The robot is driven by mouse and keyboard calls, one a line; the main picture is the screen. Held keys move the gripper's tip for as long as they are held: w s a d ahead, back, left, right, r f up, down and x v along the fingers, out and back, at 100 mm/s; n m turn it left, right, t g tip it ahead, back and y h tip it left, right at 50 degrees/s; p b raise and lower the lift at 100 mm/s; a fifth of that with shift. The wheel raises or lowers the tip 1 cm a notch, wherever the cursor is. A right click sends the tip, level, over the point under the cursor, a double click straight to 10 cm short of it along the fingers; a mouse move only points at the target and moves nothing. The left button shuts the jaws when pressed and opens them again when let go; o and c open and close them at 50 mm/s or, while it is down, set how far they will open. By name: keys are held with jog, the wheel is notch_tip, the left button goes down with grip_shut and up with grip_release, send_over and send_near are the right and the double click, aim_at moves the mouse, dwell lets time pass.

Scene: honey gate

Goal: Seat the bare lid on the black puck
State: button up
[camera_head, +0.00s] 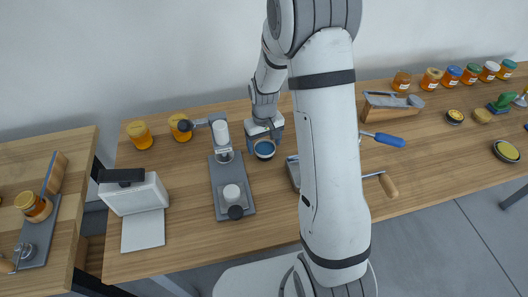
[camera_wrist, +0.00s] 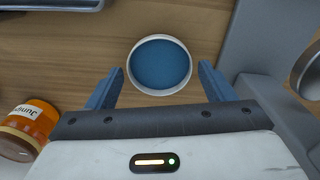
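A round lid (camera_wrist: 160,64) with a blue face and a white rim lies on the wooden table in the wrist view. It also shows in the head view (camera_head: 264,149). My gripper (camera_wrist: 160,68) is open, its two blue fingertips on either side of the lid, with a small gap on each side. I cannot tell the fingers' height above the table. In the head view my gripper (camera_head: 264,140) is over the table just behind the lid. A round black piece (camera_head: 235,212) sits at the front of a grey stand; I cannot tell whether it is the black puck.
The grey stand (camera_head: 219,180) with white cylinders is left of the lid. Honey jars (camera_head: 139,134) (camera_head: 180,127) stand behind it. A white box (camera_head: 135,195) is further left. A metal tray, partly hidden by my arm, is to the right, and several lidded jars line the back right.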

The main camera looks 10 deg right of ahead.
jog(key=shift+r, duration=0.2)
dwell(0.4)
jog(key=shift+r+p, duration=1.05)
jog(key=shift+r, duration=0.55)
jog(key=o, duration=0.5)
